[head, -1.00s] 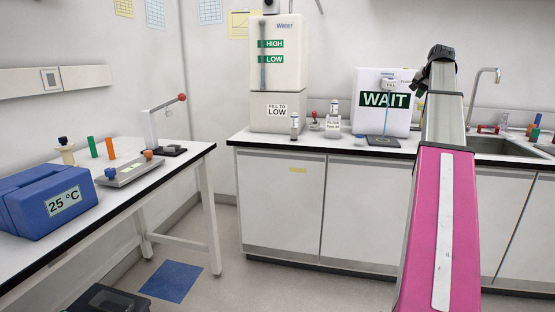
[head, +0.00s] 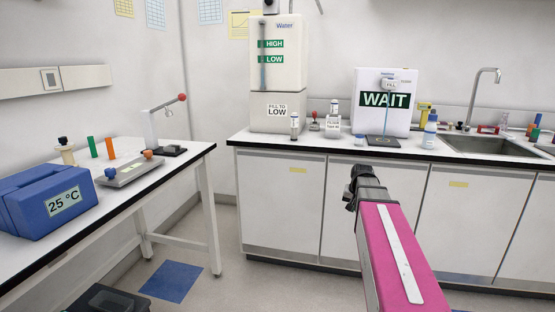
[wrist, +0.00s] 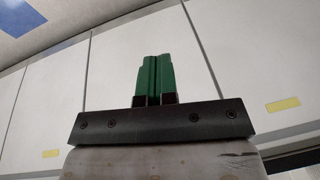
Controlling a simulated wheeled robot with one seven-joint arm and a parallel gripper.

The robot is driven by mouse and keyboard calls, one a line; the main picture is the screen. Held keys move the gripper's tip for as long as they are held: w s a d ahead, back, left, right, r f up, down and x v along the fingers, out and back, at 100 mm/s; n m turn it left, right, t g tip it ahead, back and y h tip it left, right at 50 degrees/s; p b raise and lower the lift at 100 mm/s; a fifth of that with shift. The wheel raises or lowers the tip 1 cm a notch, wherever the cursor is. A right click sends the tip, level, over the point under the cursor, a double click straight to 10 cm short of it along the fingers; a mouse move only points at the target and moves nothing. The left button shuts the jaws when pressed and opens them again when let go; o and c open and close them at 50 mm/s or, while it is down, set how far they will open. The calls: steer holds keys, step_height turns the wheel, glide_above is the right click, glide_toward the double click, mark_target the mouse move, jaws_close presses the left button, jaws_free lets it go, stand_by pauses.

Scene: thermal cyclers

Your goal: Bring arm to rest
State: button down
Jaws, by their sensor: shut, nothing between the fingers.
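My gripper shows in the wrist view (wrist: 156,75) with its two green fingers pressed together and nothing between them. Behind the fingers are plain white cabinet fronts. In the head view my pink and grey arm reaches forward from the lower right, with its dark end low in front of the white cabinets, below the counter top. The fingers themselves cannot be made out in the head view.
A white counter (head: 228,140) with a water tank (head: 278,70), a WAIT dispenser (head: 386,115), a bottle (head: 430,131) and a sink (head: 490,146) stands ahead. A bench (head: 180,160) with a blue 25 °C device (head: 30,200) is at left. Floor between them is mostly clear.

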steer(key=s+a+f+n+g, duration=0.1)
steer(key=s+a+f+n, duration=0.1)
steer(key=s+a+f, duration=0.4)
steer(key=s+a+f+n+g, duration=0.1)
steer(key=s+a+f, duration=0.4)
steer(key=s+f, duration=0.6)
steer(key=shift+s+a+n+g+h, duration=0.3)
steer(key=shift+s+a+n+g, duration=0.15)
steer(key=shift+s, duration=0.45)
